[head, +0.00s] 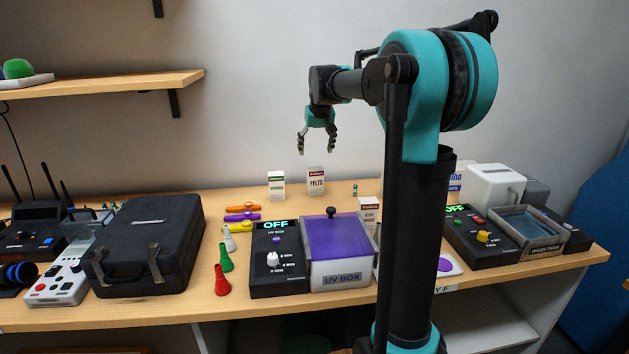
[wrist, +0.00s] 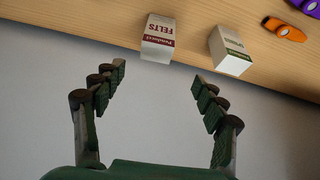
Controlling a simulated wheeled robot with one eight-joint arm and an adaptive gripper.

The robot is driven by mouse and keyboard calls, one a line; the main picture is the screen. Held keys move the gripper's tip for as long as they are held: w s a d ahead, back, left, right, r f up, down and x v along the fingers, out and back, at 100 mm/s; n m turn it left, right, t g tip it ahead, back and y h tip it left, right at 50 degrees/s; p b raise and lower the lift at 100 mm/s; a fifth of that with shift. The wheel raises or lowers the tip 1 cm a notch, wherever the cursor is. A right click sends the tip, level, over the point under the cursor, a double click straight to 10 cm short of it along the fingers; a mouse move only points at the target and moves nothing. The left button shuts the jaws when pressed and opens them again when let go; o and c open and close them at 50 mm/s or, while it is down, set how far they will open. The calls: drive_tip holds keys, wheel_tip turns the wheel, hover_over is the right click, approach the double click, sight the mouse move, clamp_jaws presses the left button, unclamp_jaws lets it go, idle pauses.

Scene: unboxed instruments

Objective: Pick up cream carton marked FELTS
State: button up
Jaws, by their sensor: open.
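The cream carton marked FELTS (head: 316,181) stands upright toward the back of the table, with a dark red band at its top. In the wrist view the FELTS carton (wrist: 158,38) is ahead of the fingertips, near the middle of the gap between them. My gripper (head: 317,150) is open and empty, hanging above the carton with its fingers pointing down. In the wrist view my gripper (wrist: 160,76) shows both fingers spread apart, not touching the carton.
A similar carton with a green band (head: 276,185) stands just left of the FELTS carton. Another red-banded carton (head: 368,212) stands nearer, partly hidden by my arm. The UV box (head: 341,252), colored cones and a black case (head: 150,246) occupy the front. A shelf (head: 130,82) juts out at upper left.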

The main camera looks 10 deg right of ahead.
sight(314, 169)
drive_tip(key=x, duration=1)
drive_tip(key=shift+s+d+x, duration=0.15)
drive_tip(key=shift+d+x, duration=0.05)
drive_tip(key=shift+x, duration=1.15)
drive_tip(key=shift+s+d+x, duration=0.1)
drive_tip(key=shift+d+x, duration=0.1)
drive_tip(key=shift+x, duration=1.15)
drive_tip(key=c, duration=1.3)
